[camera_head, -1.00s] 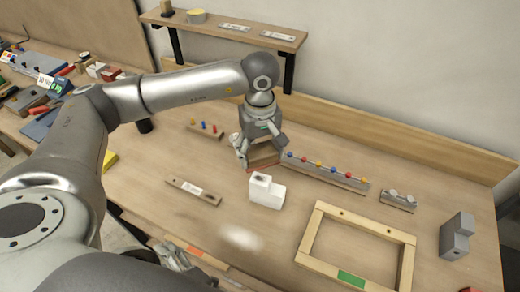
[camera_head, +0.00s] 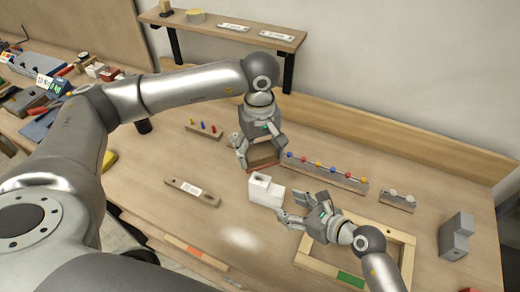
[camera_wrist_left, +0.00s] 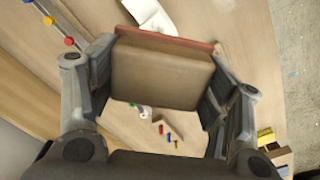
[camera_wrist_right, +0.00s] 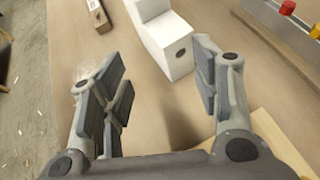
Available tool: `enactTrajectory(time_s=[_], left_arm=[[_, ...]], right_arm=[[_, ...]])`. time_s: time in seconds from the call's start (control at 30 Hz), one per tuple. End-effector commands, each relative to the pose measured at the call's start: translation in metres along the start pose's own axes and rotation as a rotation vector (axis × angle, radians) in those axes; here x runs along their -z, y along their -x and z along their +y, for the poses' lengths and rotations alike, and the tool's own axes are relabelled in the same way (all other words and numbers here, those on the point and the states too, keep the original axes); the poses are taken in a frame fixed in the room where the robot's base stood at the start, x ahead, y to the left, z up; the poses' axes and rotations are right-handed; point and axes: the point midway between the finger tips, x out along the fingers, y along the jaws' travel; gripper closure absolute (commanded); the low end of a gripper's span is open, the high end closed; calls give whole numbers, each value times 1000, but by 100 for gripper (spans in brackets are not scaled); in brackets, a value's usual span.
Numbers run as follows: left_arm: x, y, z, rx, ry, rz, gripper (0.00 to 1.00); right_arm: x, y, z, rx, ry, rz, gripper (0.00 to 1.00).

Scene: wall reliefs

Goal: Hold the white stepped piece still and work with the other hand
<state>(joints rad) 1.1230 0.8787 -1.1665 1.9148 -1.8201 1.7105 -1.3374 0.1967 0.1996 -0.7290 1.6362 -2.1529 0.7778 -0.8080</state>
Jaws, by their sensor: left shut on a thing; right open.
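The white stepped piece (camera_head: 266,191) stands on the table in the middle of the head view, with no gripper on it. In the right wrist view it (camera_wrist_right: 168,40) shows a dark round hole in its end face. My right gripper (camera_head: 293,208) is open and empty just to the right of and nearer than the white piece, its fingers pointing towards it. My left gripper (camera_head: 261,155) is behind the white piece, shut on a brown block (camera_wrist_left: 162,75) with a reddish edge. Part of the white piece also shows beyond the block in the left wrist view (camera_wrist_left: 150,15).
A wooden frame (camera_head: 318,266) lies under my right arm. A rail with coloured balls (camera_head: 330,177) runs behind. A flat wooden bar (camera_head: 192,190) lies left of the white piece. The table in front of that bar is mostly clear.

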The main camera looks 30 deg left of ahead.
Motion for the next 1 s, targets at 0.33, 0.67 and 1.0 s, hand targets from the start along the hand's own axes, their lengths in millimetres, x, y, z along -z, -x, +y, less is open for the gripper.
enactTrajectory(time_s=[0.33,0.67,1.0], left_arm=[[0,0,0,0,0,0,55],[0,0,0,0,0,0,55],[0,0,0,0,0,0,55]], right_arm=[[2,-26,-2,3,18,6,44],[2,-74,-2,2,20,7,44],[3,-99,-2,2,19,7,44]])
